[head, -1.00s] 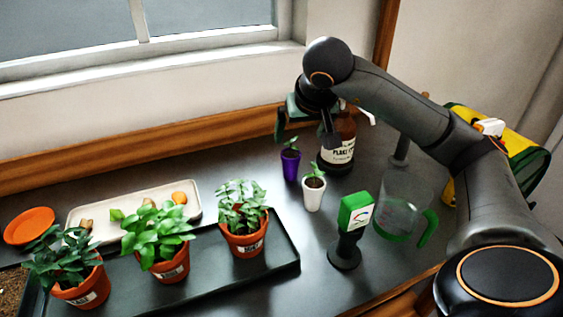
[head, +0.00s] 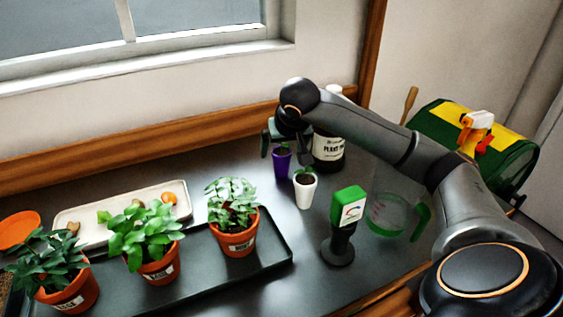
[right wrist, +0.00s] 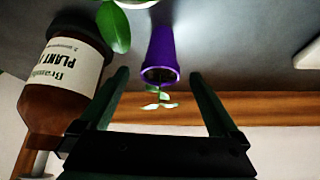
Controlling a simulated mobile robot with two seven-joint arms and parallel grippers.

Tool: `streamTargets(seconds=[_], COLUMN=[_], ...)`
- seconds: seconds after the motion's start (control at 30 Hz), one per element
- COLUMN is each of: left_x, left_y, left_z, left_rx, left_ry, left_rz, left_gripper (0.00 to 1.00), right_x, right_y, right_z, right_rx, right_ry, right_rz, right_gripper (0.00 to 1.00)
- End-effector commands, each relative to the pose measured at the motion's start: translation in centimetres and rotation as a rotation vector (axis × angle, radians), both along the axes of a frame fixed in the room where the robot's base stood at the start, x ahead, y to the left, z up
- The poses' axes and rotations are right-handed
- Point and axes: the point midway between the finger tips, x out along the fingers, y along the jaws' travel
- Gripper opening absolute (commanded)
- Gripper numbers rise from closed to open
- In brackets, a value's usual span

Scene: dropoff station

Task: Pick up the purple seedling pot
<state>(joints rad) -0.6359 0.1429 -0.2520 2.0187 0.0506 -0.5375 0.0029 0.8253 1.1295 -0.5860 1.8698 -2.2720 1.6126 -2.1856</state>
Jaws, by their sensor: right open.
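The purple seedling pot (head: 282,161) stands upright on the dark counter, with a small green seedling in it. My right gripper (head: 285,148) is at the pot, its hand just above and behind it in the head view. In the right wrist view the purple pot (right wrist: 160,56) lies between and just beyond the tips of the two open fingers (right wrist: 160,90). The fingers show no contact with it. My left gripper is not in view.
A brown plant-food bottle (head: 328,150) stands close right of the purple pot. A white seedling pot (head: 305,190) is just in front.

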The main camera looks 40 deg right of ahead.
Motion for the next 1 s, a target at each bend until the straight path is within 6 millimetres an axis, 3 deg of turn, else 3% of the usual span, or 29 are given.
streamTargets(seconds=[0.07,0.93,1.0], left_x=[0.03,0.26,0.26], left_y=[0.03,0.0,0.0], left_z=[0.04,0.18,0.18], left_rx=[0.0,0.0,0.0], left_ry=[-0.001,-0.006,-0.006], left_rz=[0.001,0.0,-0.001], left_gripper=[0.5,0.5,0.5], right_x=[-0.01,-0.02,-0.02], right_y=[0.02,0.02,0.02], right_z=[0.03,0.06,0.06], right_rx=[0.0,0.0,0.0], right_ry=[0.0,0.0,0.0], right_rz=[0.0,0.0,0.0], right_gripper=[0.98,0.0,0.0])
